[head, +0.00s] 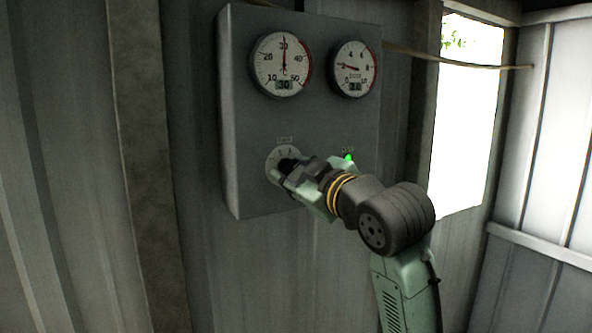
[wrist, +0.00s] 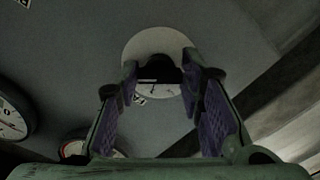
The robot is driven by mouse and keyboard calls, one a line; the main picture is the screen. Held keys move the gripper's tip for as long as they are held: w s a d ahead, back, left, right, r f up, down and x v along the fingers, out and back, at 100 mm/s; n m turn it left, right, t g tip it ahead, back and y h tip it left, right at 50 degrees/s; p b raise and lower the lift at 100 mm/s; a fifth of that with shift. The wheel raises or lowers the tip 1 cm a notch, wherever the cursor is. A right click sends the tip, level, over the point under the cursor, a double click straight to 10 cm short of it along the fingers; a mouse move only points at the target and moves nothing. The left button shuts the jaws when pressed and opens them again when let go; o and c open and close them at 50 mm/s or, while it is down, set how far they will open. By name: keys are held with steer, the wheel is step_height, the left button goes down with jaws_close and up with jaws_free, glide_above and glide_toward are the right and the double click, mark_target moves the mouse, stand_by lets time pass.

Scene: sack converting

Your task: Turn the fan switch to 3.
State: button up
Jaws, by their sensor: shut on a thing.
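The fan switch (head: 289,164) is a dark knob on a round white dial plate (head: 272,163) low on the grey panel box. My gripper (head: 290,172) is at the knob and shut on it, covering most of it in the head view. In the wrist view the dark knob (wrist: 160,73) shows between the two purple-padded fingers of my gripper (wrist: 160,82), in front of the white dial (wrist: 150,45). The dial's numbers and the knob's pointer are too small and covered to read.
Two round gauges, the left gauge (head: 283,66) and the right gauge (head: 354,68), sit on the upper panel (head: 320,110). A green lamp (head: 349,157) glows right of the switch, close to my gripper. A bright window opening (head: 466,115) is at the right.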

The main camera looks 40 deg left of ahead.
steer(key=shift+m, duration=0.7)
steer(key=o, duration=1.2)
steer(key=shift+c, duration=0.2)
steer(key=v, duration=1.2)
steer(key=shift+s+f, duration=0.1)
